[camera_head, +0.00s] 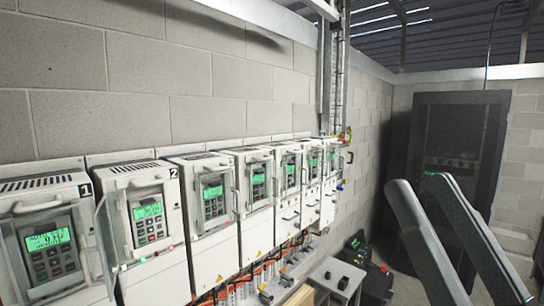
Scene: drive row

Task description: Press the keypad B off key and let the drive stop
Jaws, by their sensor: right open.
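A row of white drive cabinets runs along the block wall, the nearest marked 1 (70,284) and the second marked 2 (173,215). Each shows a keypad with a lit green screen, such as the first keypad (50,250) and the second keypad (149,222). The third cabinet has a keypad (213,199) too. No letter B is readable, so I cannot tell which is keypad B, and single key labels are too small to read. My right gripper (414,184) is at the right, open and empty, well away from the keypads. My left gripper is out of view.
Cables and orange parts (245,287) hang below the row. A small grey table (338,273) stands low in the middle. A dark cabinet (455,135) is at the back right.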

